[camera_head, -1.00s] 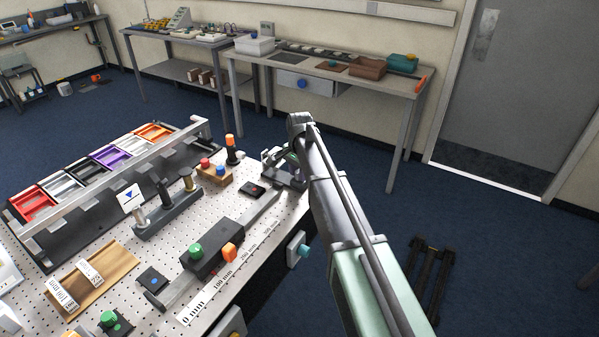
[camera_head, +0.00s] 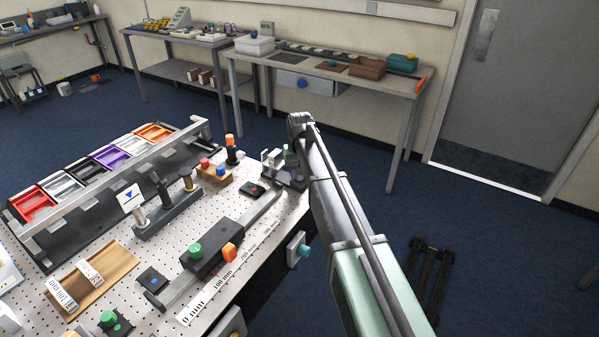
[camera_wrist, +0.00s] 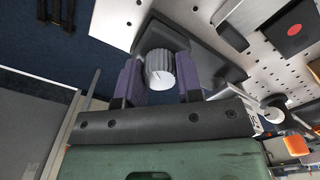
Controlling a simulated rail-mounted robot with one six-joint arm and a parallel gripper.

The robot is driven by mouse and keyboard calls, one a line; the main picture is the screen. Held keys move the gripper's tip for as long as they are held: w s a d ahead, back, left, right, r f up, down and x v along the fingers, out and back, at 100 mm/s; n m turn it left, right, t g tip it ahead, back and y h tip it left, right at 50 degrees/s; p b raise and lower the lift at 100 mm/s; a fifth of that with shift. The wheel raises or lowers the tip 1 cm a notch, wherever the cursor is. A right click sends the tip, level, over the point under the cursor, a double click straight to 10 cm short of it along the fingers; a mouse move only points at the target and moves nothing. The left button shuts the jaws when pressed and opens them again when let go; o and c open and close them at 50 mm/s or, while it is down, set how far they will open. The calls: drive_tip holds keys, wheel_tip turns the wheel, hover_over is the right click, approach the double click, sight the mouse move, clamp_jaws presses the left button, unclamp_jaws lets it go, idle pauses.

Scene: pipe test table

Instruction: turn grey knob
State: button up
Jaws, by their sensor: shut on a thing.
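The grey knob (camera_wrist: 160,68) shows in the wrist view as a ribbed cylinder with a thin pale line on its end face. It stands on a dark grey housing (camera_wrist: 205,60) at the edge of the perforated table. My gripper (camera_wrist: 159,80) has its two purple-padded fingers on either side of the knob and is shut on it. In the head view my gripper (camera_head: 283,160) is at the table's far right corner. The knob cannot be made out clearly there.
On the perforated table (camera_head: 150,262), a black pad with a red button (camera_head: 254,190) lies close to my gripper.

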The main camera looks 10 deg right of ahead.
drive_tip(key=n, duration=1.2)
drive_tip(key=shift+n, duration=0.4)
drive_tip(key=n, duration=1.2)
drive_tip(key=shift+n, duration=0.3)
drive_tip(key=o, duration=0.9)
